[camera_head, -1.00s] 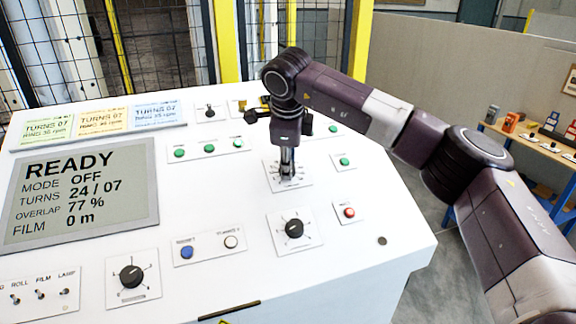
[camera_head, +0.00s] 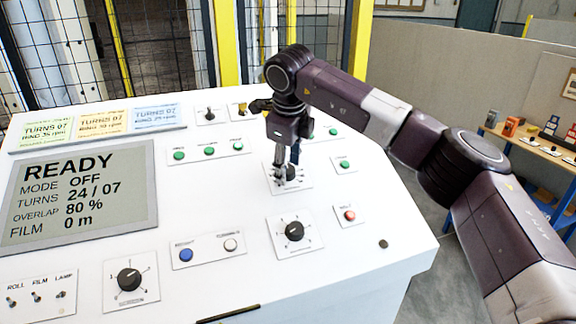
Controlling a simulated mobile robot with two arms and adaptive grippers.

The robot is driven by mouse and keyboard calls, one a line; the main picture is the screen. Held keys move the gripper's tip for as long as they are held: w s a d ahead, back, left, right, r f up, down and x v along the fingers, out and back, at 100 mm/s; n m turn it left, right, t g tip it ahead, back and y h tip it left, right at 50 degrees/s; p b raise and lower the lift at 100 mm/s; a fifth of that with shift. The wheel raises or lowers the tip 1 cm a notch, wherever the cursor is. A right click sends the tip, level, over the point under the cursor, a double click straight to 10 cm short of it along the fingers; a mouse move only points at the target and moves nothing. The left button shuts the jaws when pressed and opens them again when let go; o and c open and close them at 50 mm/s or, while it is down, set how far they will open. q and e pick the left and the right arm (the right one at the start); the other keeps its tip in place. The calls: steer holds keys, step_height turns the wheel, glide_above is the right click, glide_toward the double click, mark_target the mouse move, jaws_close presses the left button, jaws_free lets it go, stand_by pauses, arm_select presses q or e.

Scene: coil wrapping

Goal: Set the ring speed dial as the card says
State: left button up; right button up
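My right gripper (camera_head: 286,168) points down at the upper dial (camera_head: 290,174) on the white console. Its fingers straddle the black knob and look shut on it; they partly hide it and its scale. Two more black dials, the middle one (camera_head: 294,231) and the lower left one (camera_head: 129,279), stand free. Their labels are too small to read. A green card (camera_head: 46,130), an orange card (camera_head: 103,121) and a blue card (camera_head: 157,115) lie at the console's upper left, with TURNS and ring rpm lines partly legible. The display (camera_head: 80,195) reads READY, MODE OFF, TURNS 24 / 07, OVERLAP 80 %, FILM 0 m. My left gripper is not in view.
Green buttons (camera_head: 209,151), a blue button (camera_head: 186,255), a white button (camera_head: 230,245) and a red button (camera_head: 349,215) surround the dials. Toggle switches (camera_head: 37,298) sit at the lower left. A mesh fence with yellow posts (camera_head: 226,40) stands behind the console.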

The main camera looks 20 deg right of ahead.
steer(key=v, duration=1.2)
